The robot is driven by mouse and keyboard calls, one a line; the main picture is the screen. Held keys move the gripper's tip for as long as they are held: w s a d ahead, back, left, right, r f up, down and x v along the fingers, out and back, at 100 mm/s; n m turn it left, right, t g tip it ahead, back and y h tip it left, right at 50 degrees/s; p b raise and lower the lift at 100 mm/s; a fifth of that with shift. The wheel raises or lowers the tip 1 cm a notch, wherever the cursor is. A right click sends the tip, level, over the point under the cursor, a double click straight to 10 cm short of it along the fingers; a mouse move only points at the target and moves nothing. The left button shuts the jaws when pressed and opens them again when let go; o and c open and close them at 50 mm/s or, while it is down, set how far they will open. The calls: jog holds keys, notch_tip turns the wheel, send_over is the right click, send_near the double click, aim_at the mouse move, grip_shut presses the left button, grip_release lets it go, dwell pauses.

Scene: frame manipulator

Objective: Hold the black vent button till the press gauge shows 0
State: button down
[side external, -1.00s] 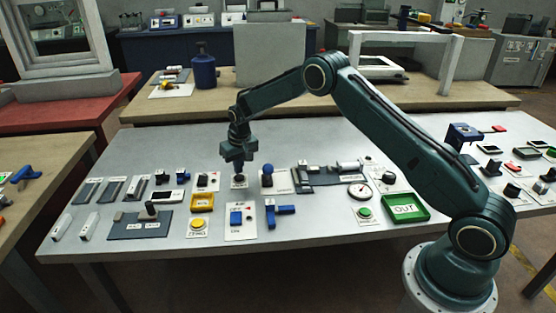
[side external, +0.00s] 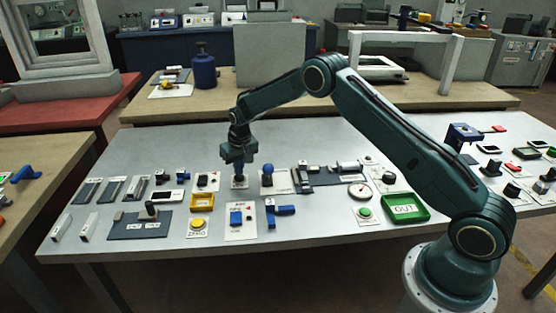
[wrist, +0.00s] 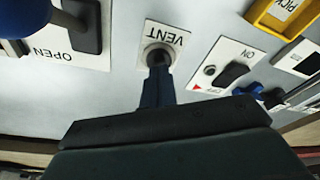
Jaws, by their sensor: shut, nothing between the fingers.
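The black vent button (wrist: 157,54) sits in a round collar on a white plate marked VENT (wrist: 172,33) in the wrist view. My gripper (wrist: 157,68) is shut and empty, and its blue fingertips are over the button, partly hiding it. They seem to touch it, but how far it is pressed cannot be told. In the side view my gripper (side external: 239,174) points straight down at the vent plate (side external: 239,184). A round white dial gauge (side external: 359,191) lies to the right on the table; its reading is too small to make out.
Beside the vent plate are a switch plate (wrist: 225,70), a yellow tray (wrist: 285,18) and a lever plate marked OPEN (wrist: 62,50). A blue-knobbed lever (side external: 267,171) stands close to the right of my gripper in the side view. A green OUT tray (side external: 405,208) lies farther right.

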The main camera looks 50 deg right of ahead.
aim_at(240, 177)
jog(key=shift+f, duration=0.7)
dwell(2.0)
jog(key=shift+r, duration=3.6)
